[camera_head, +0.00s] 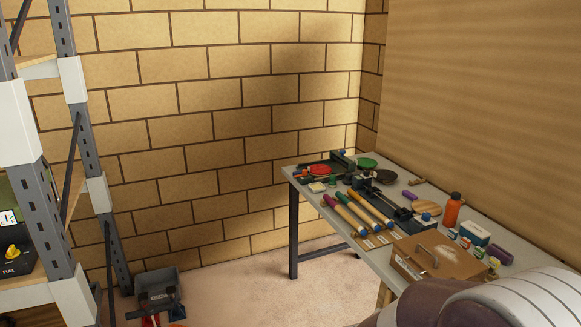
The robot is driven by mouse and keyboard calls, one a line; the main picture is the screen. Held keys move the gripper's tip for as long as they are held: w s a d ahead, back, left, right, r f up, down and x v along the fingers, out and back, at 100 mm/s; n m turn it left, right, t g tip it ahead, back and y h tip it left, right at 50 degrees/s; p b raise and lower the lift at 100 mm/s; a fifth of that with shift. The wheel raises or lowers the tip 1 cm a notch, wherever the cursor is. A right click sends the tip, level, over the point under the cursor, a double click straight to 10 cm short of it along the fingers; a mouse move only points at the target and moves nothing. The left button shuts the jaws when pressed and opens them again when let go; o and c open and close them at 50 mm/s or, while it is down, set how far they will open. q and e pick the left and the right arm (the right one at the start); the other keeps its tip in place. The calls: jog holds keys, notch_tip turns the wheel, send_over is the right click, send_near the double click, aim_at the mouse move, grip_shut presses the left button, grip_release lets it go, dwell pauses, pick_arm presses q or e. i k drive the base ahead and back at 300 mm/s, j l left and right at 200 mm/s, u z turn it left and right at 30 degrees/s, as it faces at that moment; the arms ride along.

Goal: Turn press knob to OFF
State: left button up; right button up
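No knob marked OFF can be made out. A yellow knob (13,251) sits on a dark panel labelled FUEL (12,268) on the shelf at the far left, cut by the picture's edge. I cannot tell whether this is the press knob. On the workbench (515,238) at the right are dark metal devices, one of them long and low (388,203), with small blue round parts; no setting is readable on them. Neither gripper is in view. A pale rounded part, likely one of my arm links, fills the bottom right corner.
The bench also holds rollers with coloured handles (353,216), an orange bottle (453,209), a brown box (436,258) and several small items. A metal rack (84,150) stands at left, with a grey bin (158,291) on the floor beside it.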

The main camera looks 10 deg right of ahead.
aim_at(426, 216)
jog(key=i+l+z, duration=0.1)
jog(key=i+z, duration=0.35)
jog(key=i+j+z, duration=0.1)
jog(key=i+z, duration=0.4)
jog(key=i, duration=0.15)
jog(key=i+j+z, duration=0.3)
jog(key=i+z, duration=0.15)
jog(key=i, duration=0.05)
